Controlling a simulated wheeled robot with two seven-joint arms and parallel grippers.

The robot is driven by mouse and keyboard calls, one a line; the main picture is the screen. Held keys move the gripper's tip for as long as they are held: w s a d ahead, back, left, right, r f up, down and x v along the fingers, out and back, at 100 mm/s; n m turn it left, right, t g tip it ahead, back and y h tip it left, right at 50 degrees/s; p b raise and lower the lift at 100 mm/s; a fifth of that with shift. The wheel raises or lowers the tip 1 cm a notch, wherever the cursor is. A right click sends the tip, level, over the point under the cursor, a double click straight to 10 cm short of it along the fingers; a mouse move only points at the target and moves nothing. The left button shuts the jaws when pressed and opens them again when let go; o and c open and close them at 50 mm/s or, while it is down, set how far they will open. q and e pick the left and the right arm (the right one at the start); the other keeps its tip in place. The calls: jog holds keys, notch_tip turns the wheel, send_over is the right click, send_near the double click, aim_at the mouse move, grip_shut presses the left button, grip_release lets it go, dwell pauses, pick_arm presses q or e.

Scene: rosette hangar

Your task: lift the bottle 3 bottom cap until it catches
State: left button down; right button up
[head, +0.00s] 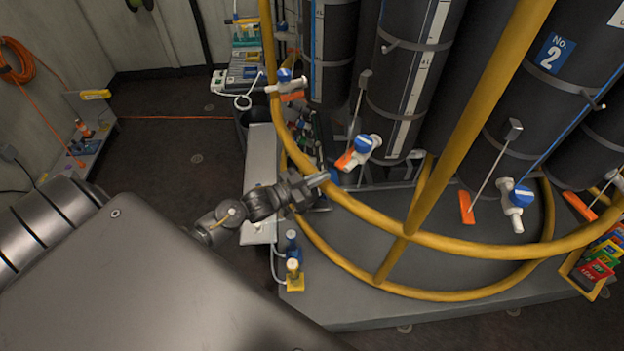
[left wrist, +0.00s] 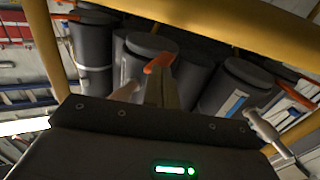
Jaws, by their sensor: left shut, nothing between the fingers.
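My left gripper (head: 322,179) reaches in from the left, its fingertips near the yellow ring of the rosette. Its fingers are shut and empty. The nearest orange tab (head: 345,158) is just beyond the fingertips, below a dark bottle (head: 408,85) with a white stripe and beside a blue and white valve (head: 364,146). No number 3 is readable, so I cannot tell for sure which bottle it is. In the left wrist view, an orange tab (left wrist: 159,63) shows at the fingertips (left wrist: 148,88), beside a dark cylinder (left wrist: 150,45). Touching cannot be told. My right gripper is out of view.
The yellow frame ring (head: 440,243) and a slanted yellow post (head: 465,125) stand close to my left gripper. A bottle labelled No. 2 (head: 558,52) is at right. A pale bench (head: 259,180) lies behind my wrist. The dark floor at left is open.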

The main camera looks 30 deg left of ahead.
aim_at(335, 165)
pick_arm(q)
jog(key=shift+b+x, duration=0.45)
jog(key=shift+x, duration=1.85)
jog(key=shift+r, duration=0.25)
jog(key=shift+w+a+r+p, duration=0.1)
jog(key=shift+w+r+p, duration=0.05)
jog(key=shift+r+p, duration=0.7)
jog(key=shift+w+r+p, duration=0.15)
jog(key=shift+r+p, duration=0.5)
jog(key=shift+r, duration=0.35)
jog(key=shift+f, duration=0.2)
jog(key=shift+s+f+b, duration=0.1)
jog(key=shift+f+b, duration=0.5)
jog(key=shift+f, duration=0.1)
jog(key=shift+f+b, duration=0.3)
jog(key=shift+f, duration=0.4)
jog(key=shift+s+f, duration=0.1)
jog(key=shift+f, duration=0.3)
